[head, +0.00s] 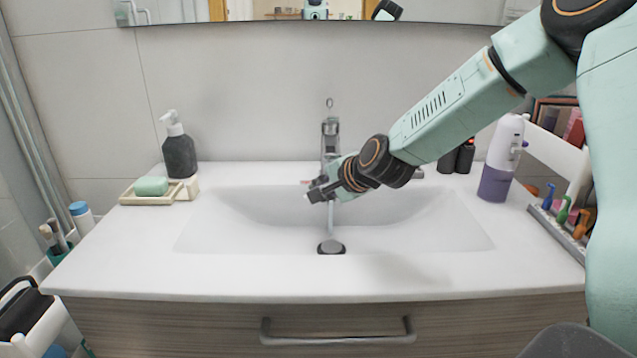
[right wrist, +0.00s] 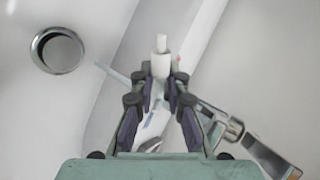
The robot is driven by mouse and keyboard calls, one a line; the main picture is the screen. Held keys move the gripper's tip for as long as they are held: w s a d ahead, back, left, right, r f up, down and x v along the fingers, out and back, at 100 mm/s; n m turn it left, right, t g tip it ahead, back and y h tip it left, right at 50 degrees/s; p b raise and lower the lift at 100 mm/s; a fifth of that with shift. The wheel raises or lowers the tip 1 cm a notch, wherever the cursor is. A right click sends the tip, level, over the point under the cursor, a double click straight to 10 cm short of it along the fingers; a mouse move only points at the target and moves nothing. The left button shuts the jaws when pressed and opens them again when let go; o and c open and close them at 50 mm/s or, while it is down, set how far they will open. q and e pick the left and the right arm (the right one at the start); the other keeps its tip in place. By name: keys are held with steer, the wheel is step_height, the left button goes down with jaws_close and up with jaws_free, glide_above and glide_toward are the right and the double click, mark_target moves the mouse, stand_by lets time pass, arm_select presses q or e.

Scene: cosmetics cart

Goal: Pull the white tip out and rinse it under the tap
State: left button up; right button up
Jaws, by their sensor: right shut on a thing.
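The white tip (right wrist: 160,65) is held upright between the fingertips of my right gripper (right wrist: 160,82) in the right wrist view. In the head view my right gripper (head: 318,192) is over the basin, at the tap's spout, and the tip is too small there to make out well. The chrome tap (head: 330,135) stands behind the basin; its body also shows in the right wrist view (right wrist: 222,125). A thin pale stream (head: 331,218) runs down below the gripper. I cannot tell whether it touches the tip. The white and purple flosser (head: 497,185) stands on the right counter. My left gripper is out of view.
The white basin (head: 440,225) has a drain plug (head: 331,247) below the tap. A dark soap dispenser (head: 178,150) and green soap (head: 151,186) stand left. Dark bottles (head: 465,157) stand behind on the right. A holder with coloured brush heads (head: 565,222) sits far right. The front counter is clear.

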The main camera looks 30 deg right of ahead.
steer(key=shift+s+a+p, duration=0.55)
steer(key=shift+s+a, duration=0.7)
steer(key=shift+s, duration=0.2)
stand_by(0.4)
steer(key=s+a+r+p, duration=0.3)
steer(key=s+r+p, duration=0.1)
steer(key=r+p, duration=0.1)
steer(key=shift+a, duration=0.15)
stand_by(0.4)
steer(key=shift+w, duration=0.15)
